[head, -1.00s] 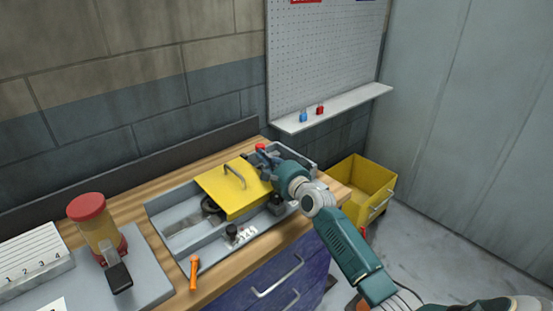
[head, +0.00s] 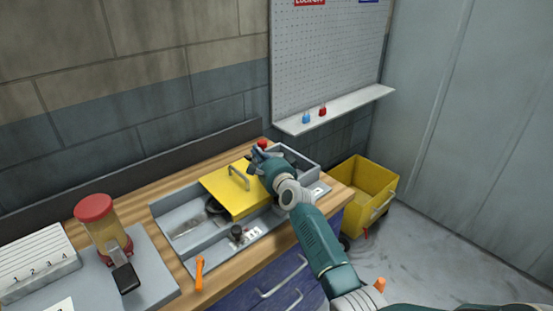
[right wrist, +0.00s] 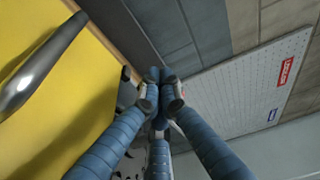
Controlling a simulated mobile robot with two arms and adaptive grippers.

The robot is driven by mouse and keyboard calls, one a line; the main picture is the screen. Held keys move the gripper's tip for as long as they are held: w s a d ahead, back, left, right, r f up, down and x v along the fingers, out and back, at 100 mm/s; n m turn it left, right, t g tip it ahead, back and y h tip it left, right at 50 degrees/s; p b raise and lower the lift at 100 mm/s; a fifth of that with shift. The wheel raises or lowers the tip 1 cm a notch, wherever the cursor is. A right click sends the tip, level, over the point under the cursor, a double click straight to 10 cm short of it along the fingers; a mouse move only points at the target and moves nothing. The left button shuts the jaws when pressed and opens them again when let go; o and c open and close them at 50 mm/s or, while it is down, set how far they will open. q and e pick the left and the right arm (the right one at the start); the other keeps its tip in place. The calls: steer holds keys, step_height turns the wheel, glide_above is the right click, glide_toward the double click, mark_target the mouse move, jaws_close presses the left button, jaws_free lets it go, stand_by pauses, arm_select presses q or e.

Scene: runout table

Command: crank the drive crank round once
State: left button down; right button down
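My right gripper (head: 257,158) is over the far right part of the grey runout table (head: 179,263), just behind the yellow cover (head: 222,200) with its grey handle. In the right wrist view, the fingers of my right gripper (right wrist: 160,85) come together at the tips, and I see nothing clearly held between them. The yellow cover (right wrist: 75,100) fills the left of that view. My left gripper is not in view.
A red knob (head: 262,144) is close behind the gripper. A black knob (head: 237,232) and an orange-handled item (head: 199,273) are at the front. A red-lidded jar (head: 97,222) stands left. A yellow bin (head: 360,190) is right of the bench, and a shelf (head: 335,112) above.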

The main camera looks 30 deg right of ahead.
steer(key=shift+h, duration=0.3)
steer(key=shift+w+d+b, duration=0.15)
steer(key=shift+w+d, duration=0.1)
steer(key=shift+w, duration=0.5)
steer(key=shift+w+d+b, duration=0.15)
steer(key=shift+w+d, duration=0.1)
steer(key=shift+w, duration=0.5)
steer(key=shift+w+d+b, duration=0.15)
steer(key=shift+w+d, duration=0.1)
steer(key=shift+w, duration=0.5)
steer(key=shift+w+m+h, duration=0.1)
steer(key=shift+m+h, duration=0.2)
steer(key=shift+m, duration=0.1)
